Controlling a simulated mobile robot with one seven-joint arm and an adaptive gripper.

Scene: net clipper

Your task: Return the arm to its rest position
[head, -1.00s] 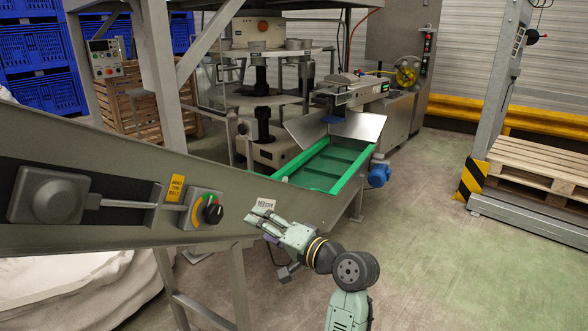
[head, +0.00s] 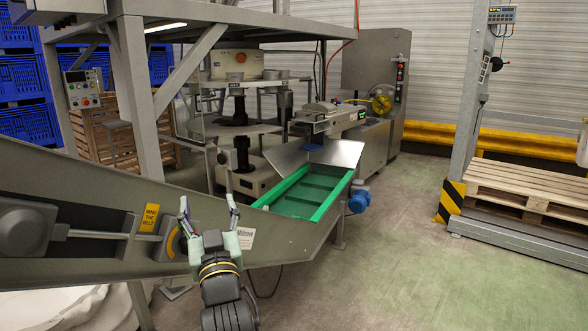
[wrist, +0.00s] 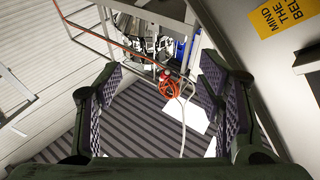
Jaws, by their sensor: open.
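My gripper (head: 208,212) is at the lower middle of the head view, in front of the grey side panel of the conveyor (head: 290,243). Its two fingers point up and stand apart, with nothing between them. My arm's dark wrist joint shows below the gripper in the head view.
A yellow "mind the belt" label (head: 151,217) is on the panel left of my gripper. The green belt (head: 305,195) lies behind it. A grey metal frame (head: 136,70) stands at left. A wooden pallet (head: 520,190) is at right. The floor at lower right is clear.

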